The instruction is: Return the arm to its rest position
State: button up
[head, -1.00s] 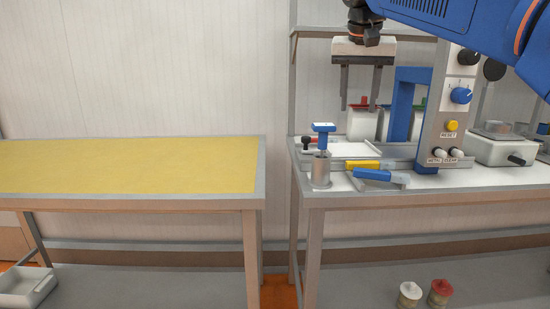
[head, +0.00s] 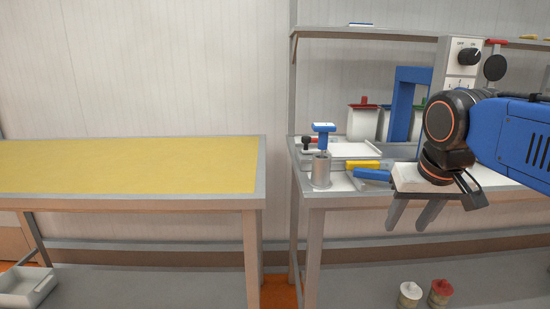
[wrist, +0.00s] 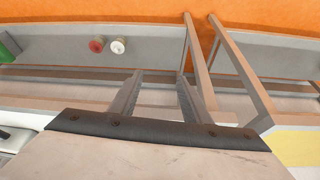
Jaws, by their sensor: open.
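My gripper (head: 411,216) hangs in front of the right workbench's front edge in the head view, fingers pointing down. Its two grey fingers are apart and nothing is between them. In the wrist view the gripper (wrist: 160,78) is also open and empty, above the bench edge and the lower shelf. My blue arm covers the right part of the bench in the head view, hiding part of the control panel.
The right workbench (head: 335,193) holds a metal cylinder with a blue-handled tool (head: 322,150), a yellow-handled tool (head: 362,164) and bins (head: 363,124). A white-lidded jar (head: 410,294) and red-lidded jar (head: 440,293) stand below. The left table's yellow mat (head: 130,165) is clear.

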jog(key=s+d+f, duration=0.1)
jog(key=s+f, duration=1)
jog(key=f, duration=0.5)
jog(key=shift+d+n, duration=0.2)
jog(key=shift+n, duration=0.2)
dwell(0.8)
